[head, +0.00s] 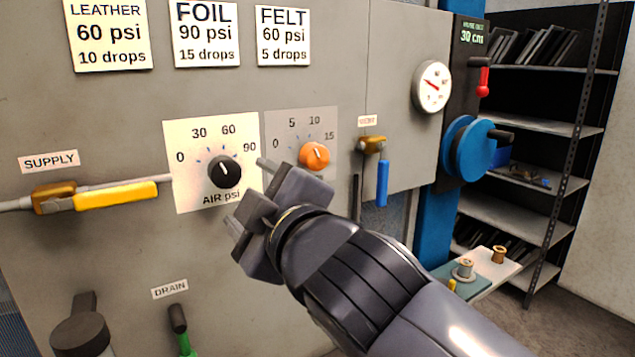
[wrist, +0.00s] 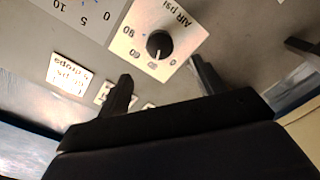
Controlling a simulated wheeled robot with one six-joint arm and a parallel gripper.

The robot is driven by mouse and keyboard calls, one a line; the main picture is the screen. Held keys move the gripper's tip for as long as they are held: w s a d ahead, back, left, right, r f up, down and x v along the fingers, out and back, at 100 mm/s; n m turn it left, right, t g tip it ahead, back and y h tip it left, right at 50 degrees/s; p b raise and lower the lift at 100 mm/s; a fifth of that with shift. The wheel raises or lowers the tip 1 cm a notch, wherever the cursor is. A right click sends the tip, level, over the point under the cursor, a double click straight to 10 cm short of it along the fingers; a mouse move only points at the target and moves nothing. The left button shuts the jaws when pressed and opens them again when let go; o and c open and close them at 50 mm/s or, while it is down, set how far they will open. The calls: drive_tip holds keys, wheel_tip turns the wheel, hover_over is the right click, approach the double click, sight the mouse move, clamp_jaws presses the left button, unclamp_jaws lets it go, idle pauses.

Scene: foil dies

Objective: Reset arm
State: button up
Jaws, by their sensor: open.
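My gripper (head: 248,195) is open and empty in front of the grey panel (head: 330,75), in the middle of the head view. Its fingers are spread near the lower right of the AIR psi dial plate (head: 190,135). The black knob (head: 224,172) on that plate is visible and looks clear of the fingers. In the wrist view my gripper (wrist: 160,78) shows both fingers apart, with the black knob (wrist: 160,45) seen beyond the gap, upside down. My arm reaches in from the lower right and hides part of the lower panel.
An orange knob (head: 315,155) sits just above my gripper. The yellow SUPPLY handle (head: 115,194) lies level at left; a blue handle (head: 382,184) hangs at right. A gauge (head: 431,86) and blue wheel (head: 466,148) are further right. A green DRAIN handle (head: 186,344) is below.

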sight(228, 176)
drive_tip(key=x, duration=0.9)
drive_tip(key=shift+w, duration=0.1)
drive_tip(key=shift+w+a, duration=0.25)
drive_tip(key=shift+w, duration=0.05)
drive_tip(key=m, duration=0.3)
drive_tip(key=shift+s+d+m, duration=0.1)
drive_tip(key=shift+m, duration=0.2)
drive_tip(key=m+b, duration=0.1)
drive_tip(key=m, duration=0.4)
drive_tip(key=b+v, duration=0.1)
drive_tip(key=v, duration=0.8)
drive_tip(key=shift+f, duration=0.1)
